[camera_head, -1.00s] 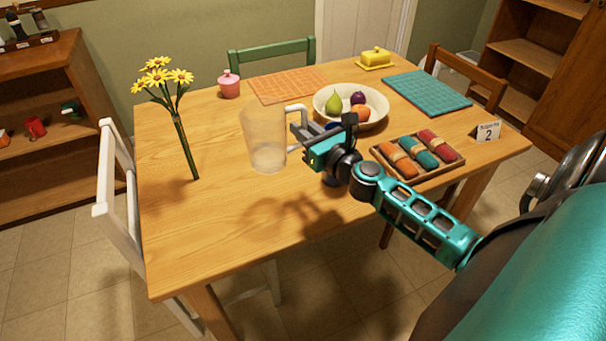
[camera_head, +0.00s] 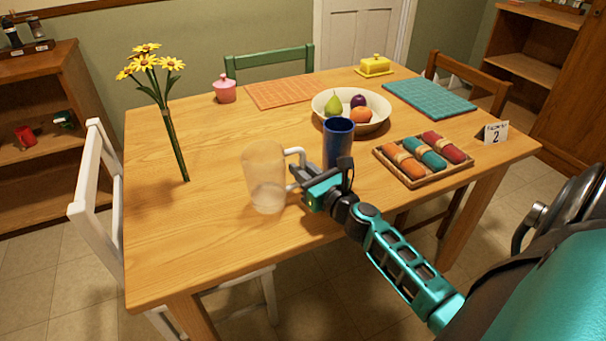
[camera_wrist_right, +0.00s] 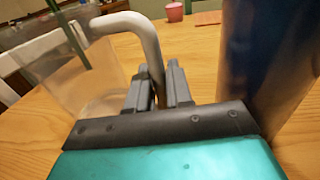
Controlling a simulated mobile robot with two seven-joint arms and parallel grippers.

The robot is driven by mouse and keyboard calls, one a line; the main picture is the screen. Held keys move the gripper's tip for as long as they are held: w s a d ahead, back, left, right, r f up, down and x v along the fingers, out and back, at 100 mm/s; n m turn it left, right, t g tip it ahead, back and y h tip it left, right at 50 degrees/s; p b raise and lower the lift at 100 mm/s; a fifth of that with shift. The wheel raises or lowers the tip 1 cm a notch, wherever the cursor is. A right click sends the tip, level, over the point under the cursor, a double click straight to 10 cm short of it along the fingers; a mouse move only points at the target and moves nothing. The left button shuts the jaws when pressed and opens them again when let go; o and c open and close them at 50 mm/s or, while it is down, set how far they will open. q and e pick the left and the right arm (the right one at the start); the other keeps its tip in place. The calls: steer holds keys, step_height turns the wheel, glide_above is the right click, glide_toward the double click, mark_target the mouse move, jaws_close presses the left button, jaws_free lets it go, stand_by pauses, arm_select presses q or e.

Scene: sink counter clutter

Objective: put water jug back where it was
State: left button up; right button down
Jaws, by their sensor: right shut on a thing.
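The water jug (camera_head: 265,172) is a clear, frosted jug with a white handle. It is upright near the front edge of the wooden table, and I cannot tell whether its base touches the top. My right gripper (camera_head: 297,180) is at the handle on the jug's right side. In the right wrist view the fingers (camera_wrist_right: 160,82) are shut on the lower part of the white handle (camera_wrist_right: 130,25), with the jug's body (camera_wrist_right: 75,75) to the left. My left gripper is not in view.
A dark blue cup (camera_head: 338,143) stands close to the right of the jug and my gripper. A tray of napkin rolls (camera_head: 424,178) and a fruit bowl (camera_head: 375,122) are farther right. Yellow flowers (camera_head: 175,140) stand at left. The table's (camera_head: 215,225) left front is clear.

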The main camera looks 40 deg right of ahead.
steer(key=c, duration=1)
jaws_free()
steer(key=shift+c, duration=0.2)
steer(key=shift+r, duration=0.15)
steer(key=s, duration=1.1)
steer(key=shift+a, duration=0.2)
steer(key=shift+s+b, duration=0.3)
steer(key=shift+s, duration=0.25)
steer(key=shift+a, duration=0.1)
